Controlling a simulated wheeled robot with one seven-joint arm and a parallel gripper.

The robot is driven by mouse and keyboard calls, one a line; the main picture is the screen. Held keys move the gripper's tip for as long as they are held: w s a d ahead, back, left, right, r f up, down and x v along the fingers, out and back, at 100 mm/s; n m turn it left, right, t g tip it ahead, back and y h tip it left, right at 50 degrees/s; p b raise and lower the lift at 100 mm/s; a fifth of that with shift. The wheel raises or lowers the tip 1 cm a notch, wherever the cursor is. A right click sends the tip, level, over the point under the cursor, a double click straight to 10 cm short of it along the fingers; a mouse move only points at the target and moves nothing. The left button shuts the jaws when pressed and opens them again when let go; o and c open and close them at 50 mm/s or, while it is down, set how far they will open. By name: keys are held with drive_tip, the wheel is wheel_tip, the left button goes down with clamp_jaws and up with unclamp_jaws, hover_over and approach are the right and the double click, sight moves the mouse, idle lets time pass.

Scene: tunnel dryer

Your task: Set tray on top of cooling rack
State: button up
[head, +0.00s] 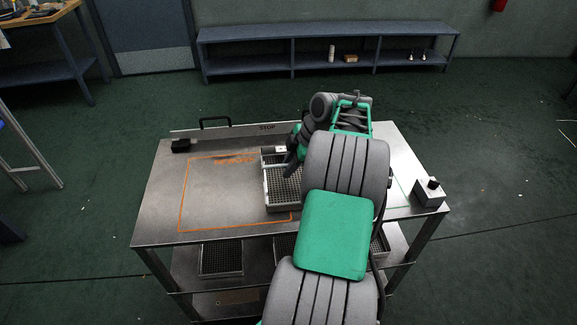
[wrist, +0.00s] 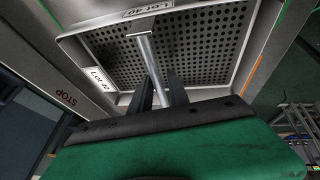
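A perforated metal tray (head: 284,209) with a pale rim is at the middle of the steel table top, across the right side of an orange outline. In the wrist view the tray (wrist: 248,60) fills the upper part, with "Lot 40" labels and a metal handle bar (wrist: 148,55). My gripper (wrist: 161,92) has a finger on each side of this bar and appears shut on it. I cannot tell whether the tray touches the table. I cannot tell which thing is the cooling rack.
The steel table (head: 160,215) has free room inside the orange outline, left of the tray. A "STOP" rail (head: 235,130) runs along its back. A black block (head: 181,146) and a control box (head: 430,192) stand at its sides. More trays (head: 221,273) sit on the shelf below.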

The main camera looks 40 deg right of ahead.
drive_tip(key=shift+o, duration=0.9)
drive_tip(key=shift+r, duration=0.2)
drive_tip(key=p+v, duration=0.2)
drive_tip(key=v, duration=0.9)
drive_tip(key=shift+s+r, duration=0.2)
drive_tip(key=shift+r, duration=0.15)
drive_tip(key=shift+d, duration=0.1)
